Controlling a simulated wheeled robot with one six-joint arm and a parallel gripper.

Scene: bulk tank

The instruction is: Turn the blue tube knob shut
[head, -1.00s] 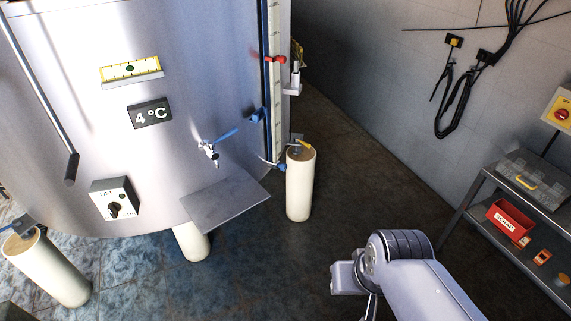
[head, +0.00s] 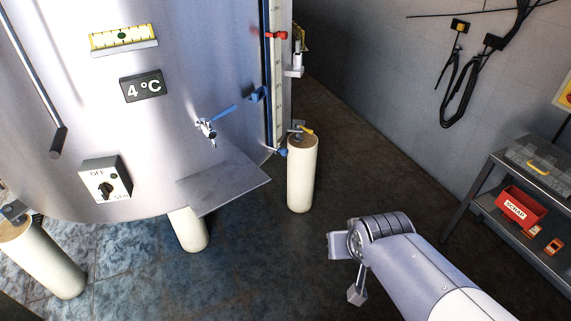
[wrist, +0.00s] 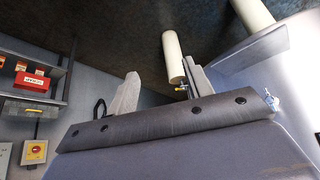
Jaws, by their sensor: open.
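The steel tank's gauge tube (head: 267,60) runs down its right side beside a pale scale strip. A blue knob-like part (head: 257,94) sits on the tube's left side, and a second small blue part (head: 281,152) is at its foot. I cannot tell which is the tube knob or how it is turned. A tap with a blue lever (head: 222,114) is on the tank front. My gripper (wrist: 160,88) is open and empty in the wrist view, its two fingers apart. In the head view my arm is at lower right, well away from the tube.
A cream leg (head: 301,175) with a yellow-handled part (head: 305,130) stands beside the tube. A steel shelf plate (head: 222,186) juts out below the tap. A rack with a red SCRAP box (head: 522,208) is at right. The floor between is clear.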

